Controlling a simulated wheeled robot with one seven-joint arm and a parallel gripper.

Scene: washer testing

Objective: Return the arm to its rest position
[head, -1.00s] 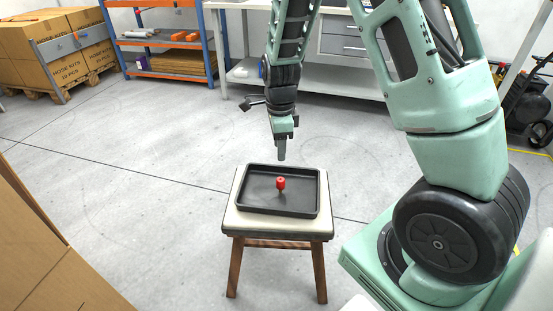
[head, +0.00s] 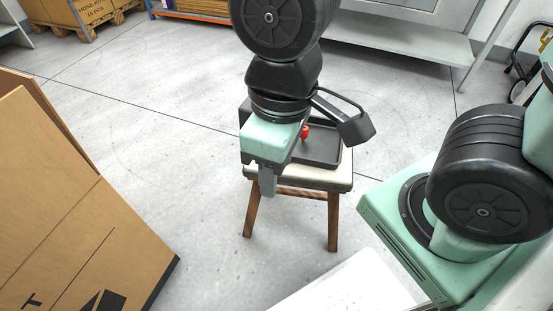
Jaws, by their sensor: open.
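My gripper (head: 267,182) points down in the head view, in front of the stool as seen from the camera. Its jaws are open and I see nothing held in them; one finger shows clearly. My arm hides the left part of the black tray (head: 328,157) on the stool. A small red object (head: 305,131) stands in the tray, partly covered by my wrist.
The wooden-legged stool (head: 335,180) stands mid-floor. A large cardboard box (head: 85,225) fills the lower left. The floor between box and stool is clear.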

